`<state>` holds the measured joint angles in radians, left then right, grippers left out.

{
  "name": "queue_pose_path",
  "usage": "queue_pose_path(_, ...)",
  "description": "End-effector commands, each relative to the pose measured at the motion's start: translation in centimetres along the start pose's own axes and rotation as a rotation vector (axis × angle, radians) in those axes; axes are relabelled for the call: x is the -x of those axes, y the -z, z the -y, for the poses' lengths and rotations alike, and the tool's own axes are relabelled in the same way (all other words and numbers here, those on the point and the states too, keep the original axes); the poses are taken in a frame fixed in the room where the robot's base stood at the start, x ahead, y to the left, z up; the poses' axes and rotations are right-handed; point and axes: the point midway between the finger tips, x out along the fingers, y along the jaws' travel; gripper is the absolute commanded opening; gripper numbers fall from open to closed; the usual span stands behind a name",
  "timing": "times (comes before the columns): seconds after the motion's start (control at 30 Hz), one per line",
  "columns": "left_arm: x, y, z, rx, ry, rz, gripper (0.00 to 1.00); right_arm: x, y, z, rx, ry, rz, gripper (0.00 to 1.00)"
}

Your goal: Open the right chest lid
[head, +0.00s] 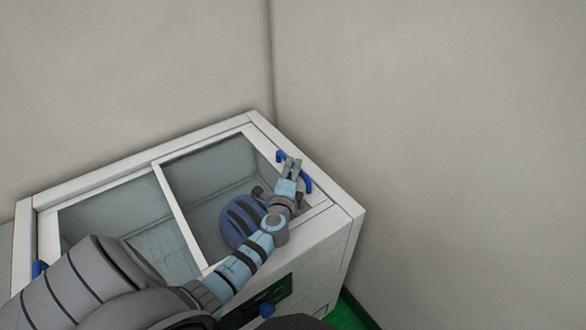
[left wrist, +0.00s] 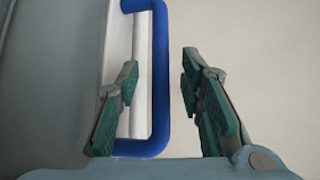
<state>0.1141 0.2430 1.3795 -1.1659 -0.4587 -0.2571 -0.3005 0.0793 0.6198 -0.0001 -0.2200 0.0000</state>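The chest (head: 350,230) stands in the corner with a white frame and two glass lids. The right lid (head: 215,165) lies flat in the frame, and a blue handle (head: 307,184) is at its right edge. My left gripper (head: 291,165) is over that handle. In the left wrist view the blue handle (left wrist: 160,75) stands between the two open fingers of my left gripper (left wrist: 160,85). One finger is inside the handle's loop and the other is outside it, with a gap to the bar. My right gripper is not in view.
The left lid (head: 120,215) has a blue handle (head: 39,268) at its left edge. Plain walls (head: 430,120) rise close behind and beside the chest. Something round and dark blue (head: 240,222) shows at the right lid, partly behind my arm. Green floor (head: 352,313) shows at the chest's right.

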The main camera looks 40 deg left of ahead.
Motion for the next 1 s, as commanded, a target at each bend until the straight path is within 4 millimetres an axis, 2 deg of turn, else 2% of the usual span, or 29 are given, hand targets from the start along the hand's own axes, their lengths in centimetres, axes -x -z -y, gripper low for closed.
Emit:
queue_pose_path(0.1,-1.9,0.0,-0.2,0.001,0.001,0.001,0.35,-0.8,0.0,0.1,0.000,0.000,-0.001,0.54)
queue_pose_path(0.2,-2.7,0.1,-0.1,0.000,0.001,-0.001,0.35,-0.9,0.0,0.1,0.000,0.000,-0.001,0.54)
queue_pose_path(0.47,-2.9,0.0,0.0,0.000,0.000,-0.001,0.35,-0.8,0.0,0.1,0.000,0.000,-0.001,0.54)
queue_pose_path(0.57,-2.9,0.0,0.0,0.000,0.000,-0.001,0.22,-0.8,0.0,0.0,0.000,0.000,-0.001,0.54)
queue_pose_path(0.7,-2.9,0.0,0.0,0.000,0.000,-0.001,0.00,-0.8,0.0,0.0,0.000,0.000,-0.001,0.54)
queue_pose_path(1.0,-2.8,0.1,-0.1,0.001,-0.001,-0.001,0.00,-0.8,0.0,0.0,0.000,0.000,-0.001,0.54)
